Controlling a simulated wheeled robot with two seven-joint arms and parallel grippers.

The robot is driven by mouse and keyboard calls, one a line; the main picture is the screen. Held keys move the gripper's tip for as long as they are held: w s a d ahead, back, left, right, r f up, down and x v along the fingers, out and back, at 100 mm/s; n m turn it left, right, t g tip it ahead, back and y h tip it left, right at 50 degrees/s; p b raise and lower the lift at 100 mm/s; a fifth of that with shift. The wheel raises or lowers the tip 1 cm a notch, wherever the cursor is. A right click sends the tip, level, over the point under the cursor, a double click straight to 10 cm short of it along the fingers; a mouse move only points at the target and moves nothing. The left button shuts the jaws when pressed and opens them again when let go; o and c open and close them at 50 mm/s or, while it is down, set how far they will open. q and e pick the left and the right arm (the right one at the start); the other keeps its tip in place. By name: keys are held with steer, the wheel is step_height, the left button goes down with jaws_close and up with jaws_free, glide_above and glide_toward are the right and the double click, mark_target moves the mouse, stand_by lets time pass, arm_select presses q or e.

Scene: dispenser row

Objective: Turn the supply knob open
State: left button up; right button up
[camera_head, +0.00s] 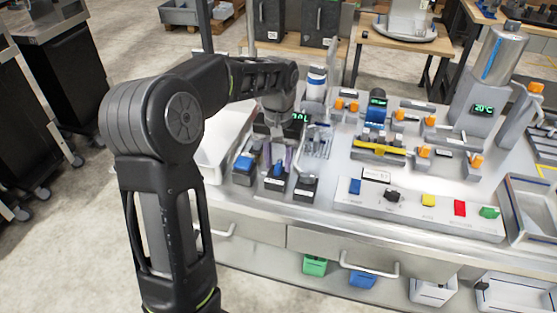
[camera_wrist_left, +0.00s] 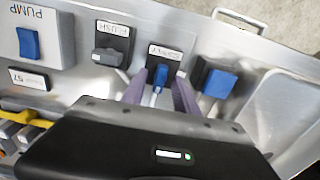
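The supply knob is a small blue handle (camera_wrist_left: 160,75) on a dark block, with a label reading SUPPLY beside it in the left wrist view. In the head view the knob (camera_head: 278,169) is the middle one of three blocks at the front left of the bench. My left gripper (camera_wrist_left: 160,84) points down at it, with one purplish finger on each side of the knob. The fingers are apart, and small gaps seem to show beside the knob; contact is not clear. In the head view the left gripper (camera_head: 277,158) partly covers the block. My right gripper is not in view.
A blue PUMP switch (camera_wrist_left: 28,43) sits farther off on a grey panel. A rack (camera_head: 317,140) and a white-and-blue cylinder (camera_head: 316,84) stand behind.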

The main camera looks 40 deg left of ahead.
mark_target(278, 165)
arm_select(q)
step_height(278, 165, up, 8)
steer(key=shift+f+b, duration=0.1)
steer(key=shift+b, duration=0.25)
steer(key=shift+f, duration=0.1)
stand_by(0.4)
